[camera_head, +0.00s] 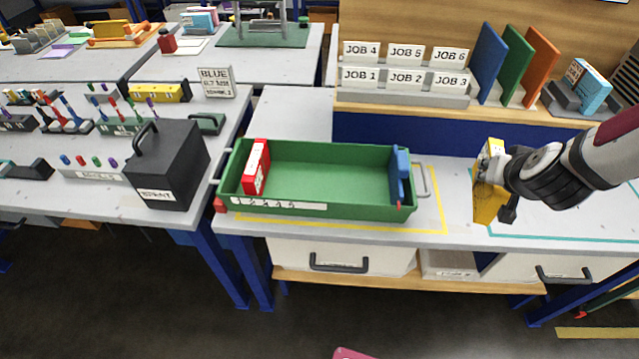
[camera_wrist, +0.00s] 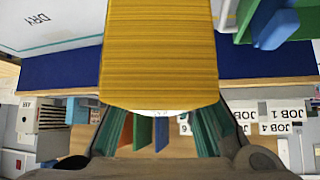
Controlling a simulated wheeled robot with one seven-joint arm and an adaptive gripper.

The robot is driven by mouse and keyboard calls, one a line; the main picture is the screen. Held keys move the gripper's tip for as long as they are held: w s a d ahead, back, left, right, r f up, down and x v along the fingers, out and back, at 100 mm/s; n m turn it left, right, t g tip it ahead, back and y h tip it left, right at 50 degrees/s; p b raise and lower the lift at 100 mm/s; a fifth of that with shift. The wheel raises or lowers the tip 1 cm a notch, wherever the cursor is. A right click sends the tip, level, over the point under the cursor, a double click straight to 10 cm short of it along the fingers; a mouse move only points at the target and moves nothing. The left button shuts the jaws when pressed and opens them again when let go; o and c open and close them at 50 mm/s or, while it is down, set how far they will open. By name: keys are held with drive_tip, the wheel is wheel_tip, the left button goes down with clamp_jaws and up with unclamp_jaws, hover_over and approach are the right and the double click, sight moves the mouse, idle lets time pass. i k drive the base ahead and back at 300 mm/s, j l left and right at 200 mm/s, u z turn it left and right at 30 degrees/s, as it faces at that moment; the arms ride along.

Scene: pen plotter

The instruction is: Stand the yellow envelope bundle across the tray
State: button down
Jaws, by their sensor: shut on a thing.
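The yellow envelope bundle (camera_head: 487,203) is held in my gripper (camera_head: 497,178) to the right of the tray, above the table. In the wrist view the bundle (camera_wrist: 160,50) fills the upper middle between my gripper's fingers (camera_wrist: 162,122). My gripper is shut on it. The green tray (camera_head: 320,208) lies on the table with a red-and-white bundle (camera_head: 256,167) standing across its left end and a blue piece (camera_head: 400,175) standing at its right end. The tray floor between them is bare. A corner of the tray shows in the wrist view (camera_wrist: 243,20).
A yellow outline (camera_head: 443,215) surrounds the tray. Behind it, a raised shelf holds job-labelled card racks (camera_head: 404,80) and blue, green and orange boards (camera_head: 512,65). A black box (camera_head: 168,165) stands on the table to the left. A teal-outlined area (camera_head: 560,236) lies at right.

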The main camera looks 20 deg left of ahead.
sight(294, 186)
drive_tip(key=k+j+u, duration=0.2)
drive_tip(key=j, duration=1.15)
drive_tip(key=j+u, duration=0.2)
drive_tip(key=j, duration=1.1)
